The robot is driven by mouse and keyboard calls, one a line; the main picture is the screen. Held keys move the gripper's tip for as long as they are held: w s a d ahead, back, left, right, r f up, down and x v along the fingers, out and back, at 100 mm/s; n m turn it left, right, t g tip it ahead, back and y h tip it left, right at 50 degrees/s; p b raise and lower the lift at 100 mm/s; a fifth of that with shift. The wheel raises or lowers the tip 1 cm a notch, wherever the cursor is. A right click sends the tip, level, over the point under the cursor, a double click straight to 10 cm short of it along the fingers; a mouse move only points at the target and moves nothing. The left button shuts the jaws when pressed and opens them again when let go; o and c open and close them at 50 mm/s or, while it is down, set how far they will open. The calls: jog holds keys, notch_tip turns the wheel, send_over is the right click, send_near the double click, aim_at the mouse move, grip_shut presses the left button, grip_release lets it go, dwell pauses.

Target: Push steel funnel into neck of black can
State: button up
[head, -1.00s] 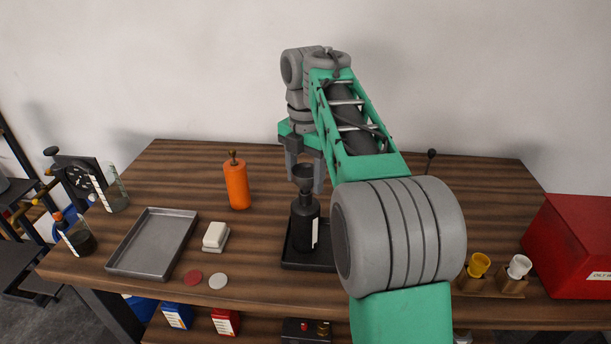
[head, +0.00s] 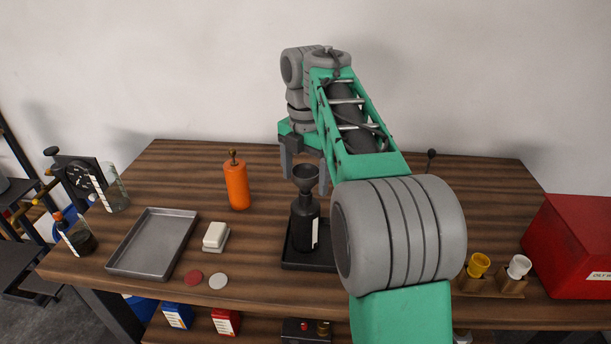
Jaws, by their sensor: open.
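The black can (head: 304,232) stands upright on a dark tray (head: 290,258) near the front middle of the bench. The steel funnel (head: 306,174) sits upright at the top of the can, its stem end down at the neck. How deep the stem goes in cannot be made out. My gripper (head: 304,176) is open, its two fingers apart on either side of the funnel's cup and a little behind it. Part of the right finger is hidden behind the funnel and my arm.
An orange bottle (head: 237,186) stands left of the can. A metal tray (head: 153,243), a white block (head: 215,236) and two discs lie farther left. A red box (head: 575,245) and two small cups in holders are at the right.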

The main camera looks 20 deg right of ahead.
notch_tip(320, 180, up, 8)
jog(key=p, duration=0.5)
jog(key=shift+f+p, duration=0.25)
jog(key=shift+p, duration=0.15)
jog(key=shift+f, duration=0.1)
jog(key=s+a+f+m+t, duration=0.25)
jog(key=s+a+m, duration=0.55)
jog(key=m, duration=0.4)
jog(key=s+a+f+m+t, duration=0.1)
jog(key=s+a+f+m, duration=0.2)
jog(key=s+f+m, duration=0.4)
notch_tip(320, 180, down, 2)
jog(key=m, duration=0.4)
jog(key=shift+s+f, duration=0.2)
jog(key=shift+s, duration=0.2)
